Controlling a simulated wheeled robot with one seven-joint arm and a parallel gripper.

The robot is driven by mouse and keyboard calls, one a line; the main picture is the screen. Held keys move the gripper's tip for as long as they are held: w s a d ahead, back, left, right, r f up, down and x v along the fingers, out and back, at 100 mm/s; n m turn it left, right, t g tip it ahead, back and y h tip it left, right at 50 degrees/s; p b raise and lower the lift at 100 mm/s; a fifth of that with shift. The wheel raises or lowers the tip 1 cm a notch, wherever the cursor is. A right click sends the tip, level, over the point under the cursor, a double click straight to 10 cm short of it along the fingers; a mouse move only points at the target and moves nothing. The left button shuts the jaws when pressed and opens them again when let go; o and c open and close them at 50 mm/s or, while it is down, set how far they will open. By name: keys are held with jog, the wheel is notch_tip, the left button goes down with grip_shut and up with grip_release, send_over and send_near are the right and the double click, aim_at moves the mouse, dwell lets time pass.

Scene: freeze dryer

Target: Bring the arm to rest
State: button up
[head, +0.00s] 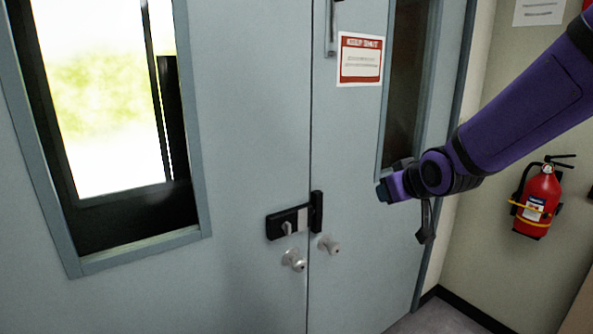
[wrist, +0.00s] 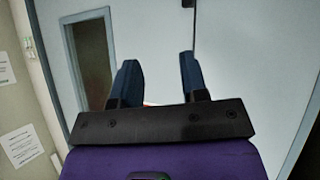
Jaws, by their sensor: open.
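My purple arm (head: 525,110) reaches in from the upper right in the head view, in front of the right edge of a grey double door (head: 245,120). Its wrist end hangs in the air to the right of the door handles, with a gap in the picture between them. In the wrist view my gripper (wrist: 158,78) shows two dark fingers spread apart with nothing between them. The pale door surface lies beyond the fingers. In the head view the fingers are hard to make out.
A black latch (head: 290,222) and round knobs (head: 294,260) sit at the door seam. A red-and-white sign (head: 360,60) is on the right leaf. A red fire extinguisher (head: 538,203) hangs on the right wall, below the arm. Floor (head: 440,318) shows at the lower right.

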jog(key=s+d+r+m+g, duration=0.1)
jog(key=s+d+r+g, duration=0.1)
jog(key=s, duration=0.7)
jog(key=s+d+r+m+g+h, duration=0.1)
jog(key=s+d, duration=0.3)
jog(key=s, duration=0.6)
jog(key=s+d+r+m+g+h, duration=0.1)
jog(key=s+d+r+m+g, duration=0.1)
jog(key=s, duration=0.7)
jog(key=shift+s+d+r+g, duration=0.3)
jog(key=shift+d+r, duration=0.5)
jog(key=shift+d, duration=0.05)
jog(key=shift+w, duration=0.1)
